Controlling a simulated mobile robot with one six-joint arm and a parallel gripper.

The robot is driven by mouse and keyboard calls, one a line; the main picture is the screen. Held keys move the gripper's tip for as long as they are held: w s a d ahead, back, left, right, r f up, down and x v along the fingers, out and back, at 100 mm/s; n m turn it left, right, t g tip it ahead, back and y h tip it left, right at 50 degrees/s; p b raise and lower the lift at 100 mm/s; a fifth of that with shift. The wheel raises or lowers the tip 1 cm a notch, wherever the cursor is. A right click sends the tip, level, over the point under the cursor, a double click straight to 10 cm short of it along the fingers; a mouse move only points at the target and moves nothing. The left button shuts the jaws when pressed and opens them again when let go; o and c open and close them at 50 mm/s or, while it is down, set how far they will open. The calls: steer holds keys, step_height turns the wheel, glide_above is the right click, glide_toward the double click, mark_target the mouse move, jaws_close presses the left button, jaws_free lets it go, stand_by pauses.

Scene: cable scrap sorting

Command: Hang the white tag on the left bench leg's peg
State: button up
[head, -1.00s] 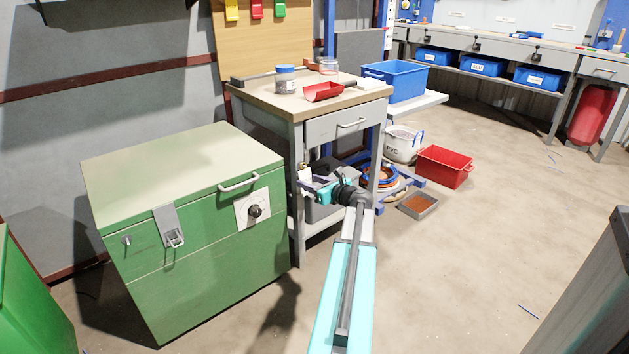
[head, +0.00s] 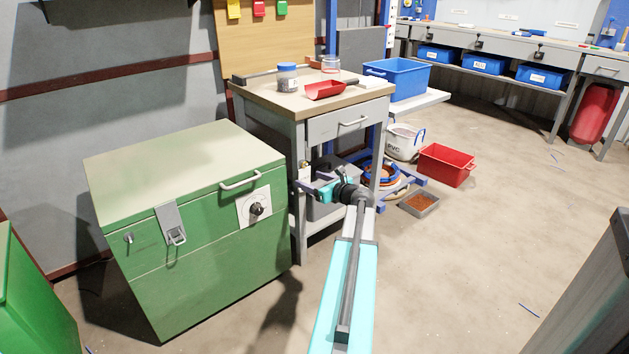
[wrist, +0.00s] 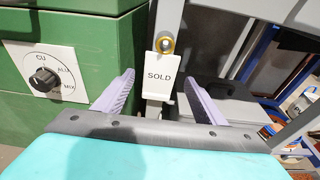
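The white tag, marked SOLD (wrist: 159,76), hangs upright from the brass peg (wrist: 166,46) on the grey left bench leg (wrist: 185,18). In the head view the tag (head: 305,173) is a small pale patch on that leg (head: 299,215), beside the green chest. My gripper (wrist: 158,86) is open, with one purple finger on each side of the tag's lower part in the wrist view. Gaps show between the fingers and the tag, and nothing is held. In the head view my gripper (head: 313,190) is just in front of the leg, low beside the chest.
The green chest (head: 200,235) with a dial plate (head: 253,208) stands close left of the gripper. The bench top (head: 300,103) above holds a jar (head: 287,78) and a red scoop (head: 325,90). A red crate (head: 447,165) and a small tray (head: 419,204) are on the floor right.

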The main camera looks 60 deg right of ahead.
stand_by(0.3)
steer(key=shift+s+a+r, duration=0.15)
steer(key=shift+s, duration=0.35)
steer(key=p+v, duration=0.5)
steer(key=v, duration=0.7)
steer(key=shift+s+a, duration=0.2)
steer(key=shift+s, duration=0.1)
